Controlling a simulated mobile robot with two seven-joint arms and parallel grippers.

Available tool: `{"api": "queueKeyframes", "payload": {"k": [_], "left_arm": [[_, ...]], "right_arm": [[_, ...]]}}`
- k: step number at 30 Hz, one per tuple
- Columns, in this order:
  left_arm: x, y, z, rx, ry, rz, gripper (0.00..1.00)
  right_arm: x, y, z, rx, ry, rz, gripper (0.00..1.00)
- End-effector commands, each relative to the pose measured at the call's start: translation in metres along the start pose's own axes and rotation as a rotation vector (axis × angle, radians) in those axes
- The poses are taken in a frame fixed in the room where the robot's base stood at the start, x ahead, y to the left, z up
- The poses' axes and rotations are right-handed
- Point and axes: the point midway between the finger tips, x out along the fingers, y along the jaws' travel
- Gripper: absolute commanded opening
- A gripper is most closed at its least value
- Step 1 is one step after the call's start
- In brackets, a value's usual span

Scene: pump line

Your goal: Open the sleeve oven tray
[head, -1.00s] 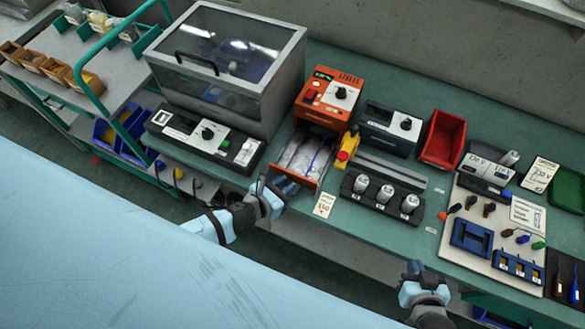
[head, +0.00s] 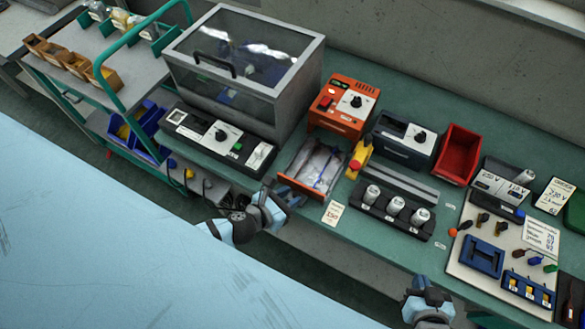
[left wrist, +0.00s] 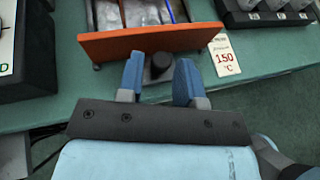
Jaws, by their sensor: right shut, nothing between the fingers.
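The sleeve oven (head: 342,106) is an orange box with a dial, on the green bench in the head view. Its tray (head: 317,163) sticks out toward the bench's front edge, with clear wrapped contents inside. The orange tray front (left wrist: 150,42) and its dark knob (left wrist: 158,66) show in the left wrist view. My left gripper (head: 283,196) is in front of the tray. Its fingers (left wrist: 160,80) are apart, one on each side of the knob, with visible gaps. My right gripper (head: 427,288) is shut and empty near the bench's front edge, at lower right.
A 150 °C card (left wrist: 226,57) lies right of the tray front. A yellow device with a red button (head: 360,157) and a rack of cylinders (head: 392,208) stand to the tray's right. A black control panel (head: 220,137) is to its left.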

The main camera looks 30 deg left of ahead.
Motion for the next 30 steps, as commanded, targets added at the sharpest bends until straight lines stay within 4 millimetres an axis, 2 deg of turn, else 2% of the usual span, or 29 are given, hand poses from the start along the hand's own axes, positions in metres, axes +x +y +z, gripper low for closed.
{"api": "queueKeyframes", "payload": {"k": [9, 15, 21, 30], "left_arm": [[-0.074, -0.001, -0.003, 0.001, 0.003, -0.003, 0.33], [-0.107, -0.001, -0.002, 0.000, 0.002, -0.002, 0.33], [-0.122, -0.002, -0.001, 0.000, 0.002, -0.003, 0.33], [-0.123, -0.001, 0.000, 0.000, 0.000, -0.002, 0.33]], "right_arm": [[0.006, -0.001, 0.009, 0.002, -0.002, -0.002, 0.00], [0.009, -0.003, 0.013, 0.001, -0.001, -0.007, 0.00], [0.011, -0.002, 0.014, 0.000, 0.000, -0.007, 0.00], [0.011, -0.001, 0.014, -0.001, 0.000, -0.005, 0.00]]}}
